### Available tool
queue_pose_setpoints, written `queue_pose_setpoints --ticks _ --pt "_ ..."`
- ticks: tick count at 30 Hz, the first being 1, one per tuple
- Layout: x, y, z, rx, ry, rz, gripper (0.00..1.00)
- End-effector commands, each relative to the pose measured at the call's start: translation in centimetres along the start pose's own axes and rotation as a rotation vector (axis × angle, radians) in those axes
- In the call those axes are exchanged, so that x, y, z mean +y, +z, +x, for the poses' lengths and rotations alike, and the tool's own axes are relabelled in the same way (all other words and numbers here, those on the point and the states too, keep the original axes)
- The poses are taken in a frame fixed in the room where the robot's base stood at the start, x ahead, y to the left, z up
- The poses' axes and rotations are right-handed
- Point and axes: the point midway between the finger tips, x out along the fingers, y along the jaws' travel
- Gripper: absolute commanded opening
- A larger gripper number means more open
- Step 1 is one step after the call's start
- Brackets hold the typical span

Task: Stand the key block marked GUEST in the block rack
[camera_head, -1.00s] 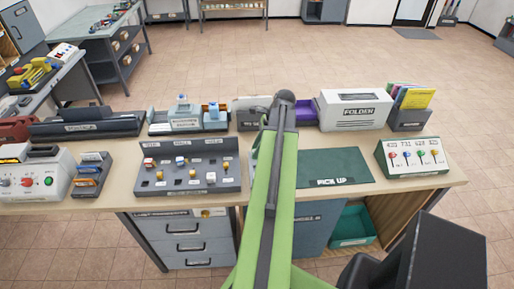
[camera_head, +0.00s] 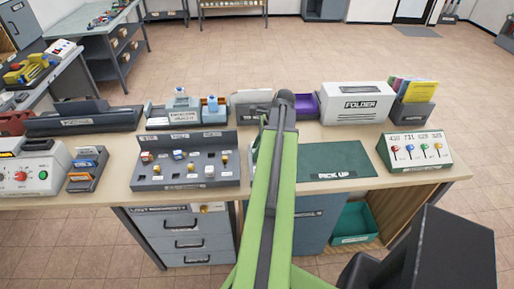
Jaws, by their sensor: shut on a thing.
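My gripper is not in view, and neither is anything it holds. My green arm rises through the middle of the picture and covers part of the worktop. A dark grey stepped board (camera_head: 215,142) with several small blue, yellow, red and white pieces stands on the worktop left of my arm. A small grey rack (camera_head: 88,168) with blue, white and orange blocks stands further left. Their labels are too small to read, so I cannot tell which is the block rack. I cannot make out a block marked GUEST.
A green PICK UP mat (camera_head: 345,160) lies clear right of my arm. A white FOLDER box (camera_head: 355,102) and a holder of colored folders (camera_head: 415,112) stand behind. A drawer unit (camera_head: 187,235) is below the worktop.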

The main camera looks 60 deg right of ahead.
Motion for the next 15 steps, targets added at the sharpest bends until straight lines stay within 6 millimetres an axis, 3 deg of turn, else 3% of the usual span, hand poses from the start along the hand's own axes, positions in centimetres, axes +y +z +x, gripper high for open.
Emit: queue_pose_setpoints --ticks 15 --pt "0.07 -0.44 1.06 0.000 0.000 -0.001 0.00"
